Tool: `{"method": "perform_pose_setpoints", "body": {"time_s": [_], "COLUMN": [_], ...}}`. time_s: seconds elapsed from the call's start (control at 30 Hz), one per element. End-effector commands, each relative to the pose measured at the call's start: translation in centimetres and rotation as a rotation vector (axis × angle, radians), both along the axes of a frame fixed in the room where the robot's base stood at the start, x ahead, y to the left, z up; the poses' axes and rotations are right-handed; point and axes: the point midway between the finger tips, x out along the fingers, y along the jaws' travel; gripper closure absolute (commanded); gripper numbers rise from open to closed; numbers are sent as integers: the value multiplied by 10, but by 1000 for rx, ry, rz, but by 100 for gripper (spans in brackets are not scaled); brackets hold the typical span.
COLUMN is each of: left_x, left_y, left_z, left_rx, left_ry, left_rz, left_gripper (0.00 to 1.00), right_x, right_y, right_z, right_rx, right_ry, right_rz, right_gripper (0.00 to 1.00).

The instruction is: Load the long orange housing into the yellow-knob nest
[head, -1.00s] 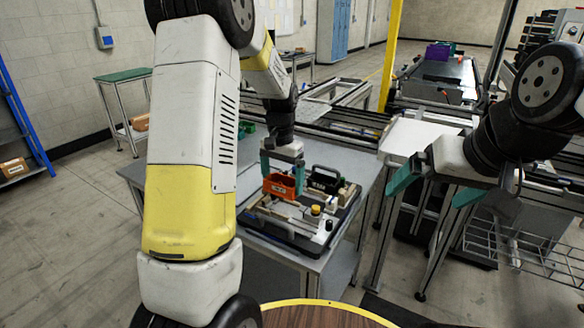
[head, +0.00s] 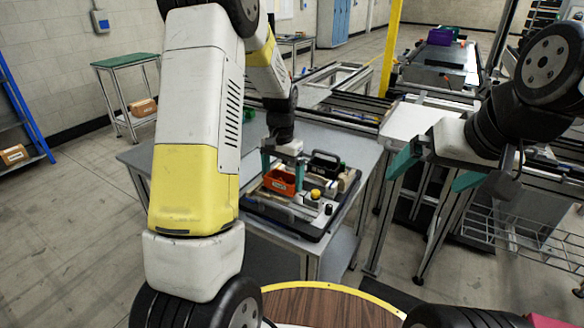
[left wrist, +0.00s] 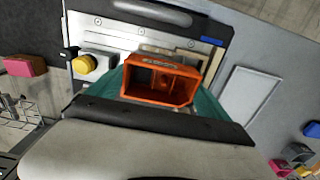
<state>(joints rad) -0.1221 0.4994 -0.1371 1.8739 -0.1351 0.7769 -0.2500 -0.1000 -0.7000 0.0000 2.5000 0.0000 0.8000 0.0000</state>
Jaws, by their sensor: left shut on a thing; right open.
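The orange housing (head: 280,182) is an open box between the teal fingers of my left gripper (head: 283,172), which is shut on it. It also shows in the left wrist view (left wrist: 158,83), its open compartments facing the camera. It is over the left part of the fixture plate (left wrist: 120,37); its underside is hidden, so I cannot tell whether it touches. The yellow knob (head: 315,194) is to the right of the housing in the head view, and to its left in the left wrist view (left wrist: 83,64). My right gripper (head: 436,172) is open and empty, away from the fixture.
A black handled part (head: 326,166) stands on the fixture right behind the orange housing. A black knob (head: 328,209) is near the yellow one. The grey table (head: 345,142) has bare room behind the fixture.

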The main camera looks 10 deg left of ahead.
Motion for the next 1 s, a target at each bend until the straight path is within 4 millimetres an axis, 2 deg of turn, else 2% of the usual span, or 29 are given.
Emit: {"method": "perform_pose_setpoints", "body": {"time_s": [0.57, 0.6, 0.63, 1.0], "left_x": [0, 0, 0, 0], "left_y": [0, 0, 0, 0], "left_z": [-16, -16, -16, -13], "left_rx": [0, 0, 0, 0], "left_ry": [1, 0, 0, 0], "left_rz": [0, 0, 0, 0], "left_gripper": [55, 8, 2, 0], "right_x": [0, 0, 0, 0], "right_y": [0, 0, 0, 0], "right_z": [0, 0, 0, 0], "right_rx": [0, 0, 0, 0], "right_ry": [0, 0, 0, 0], "right_rz": [0, 0, 0, 0], "right_gripper": [0, 0, 0, 0]}}
